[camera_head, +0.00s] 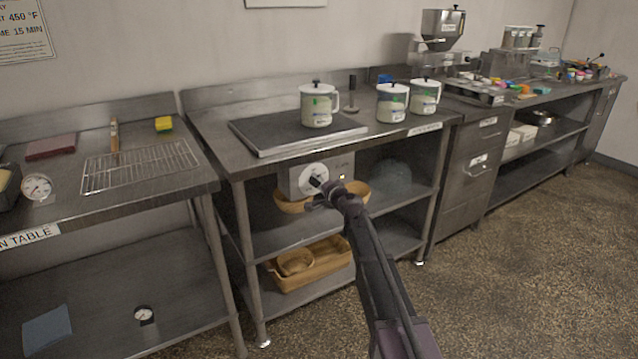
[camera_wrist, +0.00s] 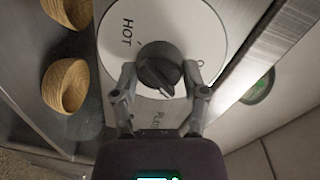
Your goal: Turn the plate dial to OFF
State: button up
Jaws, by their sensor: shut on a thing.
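The plate dial is a round white face with a black knob. In the head view the dial (camera_head: 312,174) is on the front of a grey box under the middle table. My gripper (camera_head: 319,193) reaches it from below. In the wrist view the black knob (camera_wrist: 158,66) sits between the fingers of my gripper (camera_wrist: 160,76), which is shut on it. The white face (camera_wrist: 170,22) reads HOT at the upper left. The OFF mark is not readable, and I cannot tell exactly where the knob points. A dark flat plate (camera_head: 270,136) lies on the table above.
A white mug-like canister (camera_head: 318,106) stands on the plate; two more stand to its right. Wooden bowls (camera_wrist: 66,85) sit close beside the dial on the shelf. A small amber light (camera_head: 342,177) glows right of the dial. The floor (camera_head: 490,260) at right is clear.

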jog(key=n, duration=0.3)
jog(key=shift+w, duration=0.15)
jog(key=n, duration=0.4)
jog(key=shift+t, duration=0.3)
jog(key=shift+n, duration=0.3)
jog(key=o, duration=1.1)
jog(key=shift+o, duration=0.2)
jog(key=shift+m, duration=0.4)
